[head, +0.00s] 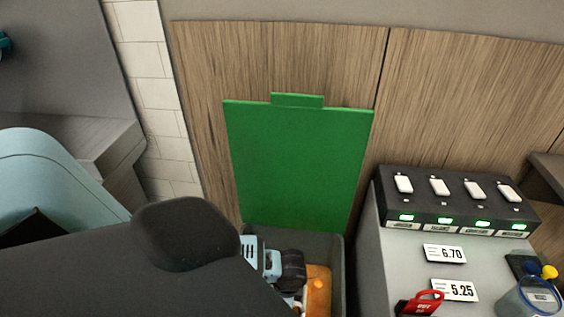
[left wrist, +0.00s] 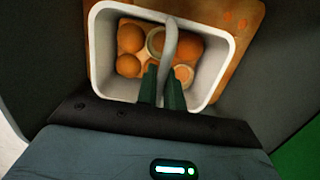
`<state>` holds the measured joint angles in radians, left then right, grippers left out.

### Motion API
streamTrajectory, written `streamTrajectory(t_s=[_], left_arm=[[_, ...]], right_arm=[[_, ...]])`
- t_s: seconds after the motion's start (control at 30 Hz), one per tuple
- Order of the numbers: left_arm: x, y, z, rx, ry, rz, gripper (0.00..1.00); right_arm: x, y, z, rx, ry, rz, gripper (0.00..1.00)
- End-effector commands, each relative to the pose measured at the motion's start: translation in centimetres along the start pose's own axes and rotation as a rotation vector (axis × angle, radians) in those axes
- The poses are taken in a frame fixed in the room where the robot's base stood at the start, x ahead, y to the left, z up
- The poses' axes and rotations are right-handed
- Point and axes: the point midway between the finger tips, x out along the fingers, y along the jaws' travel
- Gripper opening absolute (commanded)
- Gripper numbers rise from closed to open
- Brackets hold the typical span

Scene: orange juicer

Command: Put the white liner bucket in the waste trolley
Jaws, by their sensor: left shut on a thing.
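The waste trolley (head: 338,262) is a dark grey bin with its green lid (head: 300,160) standing open against the wood panel. The white liner bucket (left wrist: 103,55) shows in the left wrist view, with several orange halves or oranges (left wrist: 130,38) inside. A grey curved handle (left wrist: 170,42) spans its opening. My left gripper (left wrist: 162,88) is shut on the handle. In the head view my left gripper (head: 285,268) is down in the trolley opening, and my arm hides most of the bucket. My right gripper is in neither view.
An orange-brown surface (left wrist: 240,18) lies below the bucket; it also shows inside the trolley (head: 318,280). A grey counter (head: 400,265) with a black switch box, price tags, a red tag and a jug stands close on the right. A tiled wall edge is on the left.

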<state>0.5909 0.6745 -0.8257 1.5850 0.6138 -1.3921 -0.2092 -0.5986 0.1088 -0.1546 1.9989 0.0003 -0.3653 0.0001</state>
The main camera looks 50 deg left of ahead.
Motion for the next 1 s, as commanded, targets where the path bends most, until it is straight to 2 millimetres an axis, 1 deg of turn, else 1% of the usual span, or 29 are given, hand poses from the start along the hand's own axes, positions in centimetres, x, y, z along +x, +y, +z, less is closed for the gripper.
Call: streamTrajectory(t_s=[0.07,0.17,0.3,0.37,0.63,1.0], left_arm=[[0.2,-0.1,-0.1,0.0,0.001,-0.001,0.0],[1.2,0.0,-0.2,0.0,0.0,0.0,0.0],[3.2,0.0,-0.4,0.0,0.0,0.001,0.0],[3.6,0.0,-0.5,0.0,0.0,0.0,0.0],[3.6,-0.1,-0.5,0.0,0.002,-0.002,0.0],[4.5,-0.1,-0.6,0.0,0.002,-0.001,0.0]], right_arm=[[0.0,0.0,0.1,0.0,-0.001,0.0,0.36],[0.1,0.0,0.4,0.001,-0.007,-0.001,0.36],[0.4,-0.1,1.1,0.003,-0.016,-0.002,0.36],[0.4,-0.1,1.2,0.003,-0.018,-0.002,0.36],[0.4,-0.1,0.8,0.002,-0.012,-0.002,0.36],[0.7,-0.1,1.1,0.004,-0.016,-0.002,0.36]])
